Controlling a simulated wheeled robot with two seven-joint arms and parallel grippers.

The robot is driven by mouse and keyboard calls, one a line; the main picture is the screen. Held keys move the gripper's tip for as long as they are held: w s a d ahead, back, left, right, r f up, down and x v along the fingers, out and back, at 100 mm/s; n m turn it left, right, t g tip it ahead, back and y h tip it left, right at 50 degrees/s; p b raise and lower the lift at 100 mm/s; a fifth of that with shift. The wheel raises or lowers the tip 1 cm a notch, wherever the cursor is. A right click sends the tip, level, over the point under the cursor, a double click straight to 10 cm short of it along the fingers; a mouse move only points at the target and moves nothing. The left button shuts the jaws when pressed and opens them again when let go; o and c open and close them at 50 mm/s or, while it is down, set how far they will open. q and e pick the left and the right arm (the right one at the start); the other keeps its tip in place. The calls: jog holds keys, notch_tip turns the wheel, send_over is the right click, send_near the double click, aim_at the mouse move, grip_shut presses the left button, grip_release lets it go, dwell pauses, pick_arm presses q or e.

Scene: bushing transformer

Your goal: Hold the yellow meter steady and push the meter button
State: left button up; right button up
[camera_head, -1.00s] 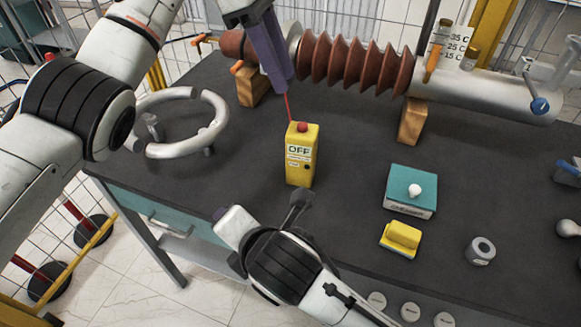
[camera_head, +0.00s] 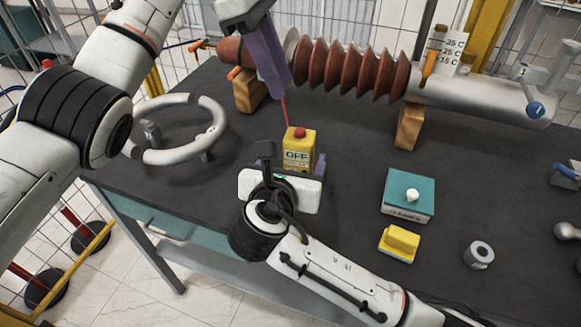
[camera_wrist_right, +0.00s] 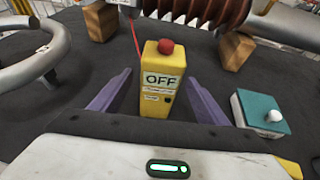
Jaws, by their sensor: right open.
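The yellow meter (camera_head: 299,148) stands upright on the dark table in the head view, with a red button (camera_head: 300,132) on top and an "OFF" label on its front. In the right wrist view the meter (camera_wrist_right: 160,90) is centred between the purple fingers of my right gripper (camera_wrist_right: 158,80), which is open with a gap on both sides. The button (camera_wrist_right: 166,46) is clear there. My left gripper (camera_head: 281,88) is above and behind the meter, fingers down. A thin red line runs from its tips to the meter. Its finger gap cannot be made out.
The ribbed brown bushing (camera_head: 350,68) lies across the back on wooden blocks (camera_head: 409,127). A grey ring (camera_head: 180,155) is at left. A teal box with a white knob (camera_head: 408,197), a yellow block (camera_head: 399,243) and a metal nut (camera_head: 479,253) are at right.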

jog(key=shift+x, duration=1.85)
jog(key=shift+s, duration=0.1)
jog(key=c, duration=1.3)
pick_arm(q)
grip_shut()
pick_arm(e)
jog(key=shift+c, duration=0.4)
